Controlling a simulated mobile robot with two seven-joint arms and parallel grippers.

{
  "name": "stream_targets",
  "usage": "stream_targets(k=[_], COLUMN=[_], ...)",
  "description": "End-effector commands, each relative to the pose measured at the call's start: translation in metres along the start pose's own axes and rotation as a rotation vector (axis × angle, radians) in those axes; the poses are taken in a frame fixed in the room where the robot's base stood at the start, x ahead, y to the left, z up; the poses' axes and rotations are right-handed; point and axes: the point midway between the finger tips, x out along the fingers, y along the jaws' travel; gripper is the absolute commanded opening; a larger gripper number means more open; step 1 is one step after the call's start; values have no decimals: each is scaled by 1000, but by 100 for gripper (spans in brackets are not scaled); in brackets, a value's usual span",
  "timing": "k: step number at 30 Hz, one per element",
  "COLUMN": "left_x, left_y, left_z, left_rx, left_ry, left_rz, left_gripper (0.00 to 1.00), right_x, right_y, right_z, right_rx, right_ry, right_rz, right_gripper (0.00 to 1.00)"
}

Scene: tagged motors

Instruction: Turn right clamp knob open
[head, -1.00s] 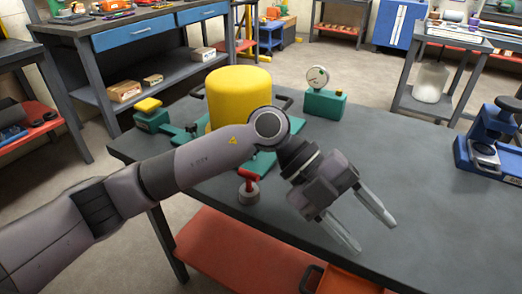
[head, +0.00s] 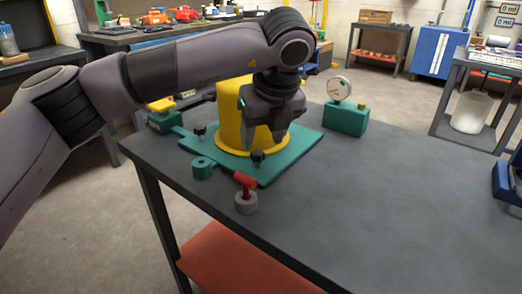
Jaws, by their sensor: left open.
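The right clamp knob (head: 258,157) is small and black, at the front of the green fixture plate (head: 282,162). A second black knob (head: 199,132) stands further left on the plate. A yellow cylinder (head: 228,122) stands upright on the plate. My left gripper (head: 262,143) points down in front of the cylinder, its fingers apart and empty. Its fingertips are close above the right clamp knob; I cannot tell whether they touch it. It hides part of the cylinder. My right gripper does not show.
A red-handled tool in a grey ring (head: 246,195) and a small green cylinder (head: 203,168) are near the table's front edge. A green box with a dial gauge (head: 345,117) stands behind right.

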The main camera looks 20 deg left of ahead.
Motion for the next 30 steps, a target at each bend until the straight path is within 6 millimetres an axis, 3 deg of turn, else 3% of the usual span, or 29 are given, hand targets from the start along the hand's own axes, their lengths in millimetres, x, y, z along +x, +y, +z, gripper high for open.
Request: stream_targets(k=[3, 9, 19, 24, 30], left_x=[21, 42, 45, 45, 45], left_y=[0, 0, 0, -1, 0], left_z=[-1, -1, -1, -1, -1], left_rx=[1, 2, 3, 3, 8], left_ry=[2, 2, 2, 2, 3], left_rz=[1, -1, -2, -2, -5], left_gripper=[55, 55, 55, 0, 0], right_x=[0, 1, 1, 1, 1], right_y=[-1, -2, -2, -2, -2], right_z=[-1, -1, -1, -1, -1], right_rx=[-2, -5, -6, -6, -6], right_ry=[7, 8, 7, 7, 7], right_rz=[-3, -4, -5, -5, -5], right_gripper=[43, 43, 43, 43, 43])
